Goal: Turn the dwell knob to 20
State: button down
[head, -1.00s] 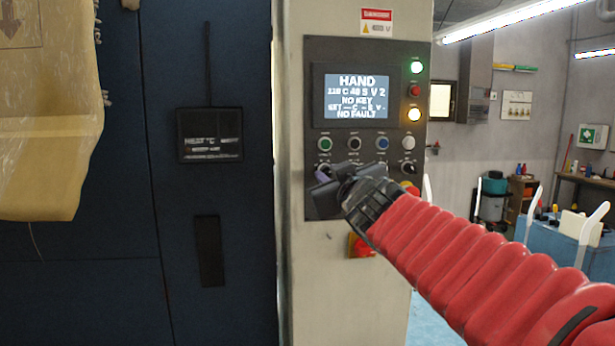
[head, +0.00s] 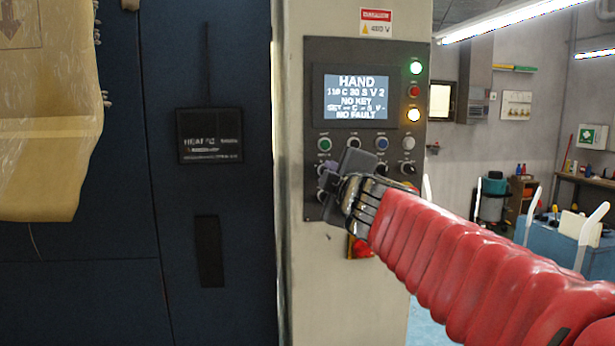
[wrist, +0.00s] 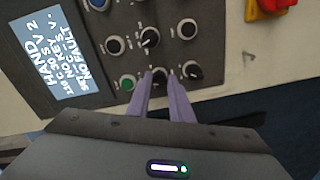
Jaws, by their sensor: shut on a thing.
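My gripper (head: 327,184) is at the lower left of the dark control panel (head: 395,55) in the head view. In the wrist view its two purple fingers (wrist: 163,92) are shut on a small dark knob (wrist: 160,76), taken as the dwell knob. Its label is too small to read, and the fingers hide part of it. In the head view my gripper hides it. The screen (head: 356,97) reads HAND, about 110 C 30 S V 2, NO KEY and NO FAULT. It also shows, turned sideways, in the wrist view (wrist: 52,52).
Other knobs sit close to the held one, including a black knob (wrist: 149,38) and another (wrist: 192,70). A green button (wrist: 127,83) is beside the fingers. A red and yellow emergency stop (wrist: 268,6) is apart from the panel. Lit lamps (head: 415,67) line the panel's right side.

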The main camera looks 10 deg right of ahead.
jog(key=n, duration=0.4)
jog(key=shift+a+f+n, duration=0.1)
jog(key=shift+a+n, duration=0.05)
jog(key=shift+n, duration=0.25)
jog(key=c, duration=1.6)
grip_release()
jog(key=shift+s, duration=0.2)
